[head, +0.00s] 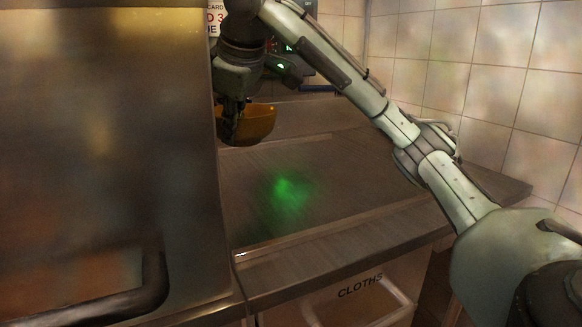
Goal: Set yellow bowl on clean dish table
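The yellow bowl (251,125) shows as an orange-yellow bowl near the top middle, beside the edge of the large metal box. My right gripper (232,118) reaches over from the right and points down at the bowl's left rim. Its fingers appear closed on that rim, and part of them is dark and hard to make out. The bowl looks upright, over the far left part of the steel table (330,190). I cannot tell whether its base touches the tabletop. My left gripper is not in view.
A large metal box (100,130) with a dark bar handle (100,305) fills the left side. A bin labelled CLOTHS (360,287) is under the table. Tiled wall (480,80) stands behind and right. The middle of the tabletop is bare, with a green glow.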

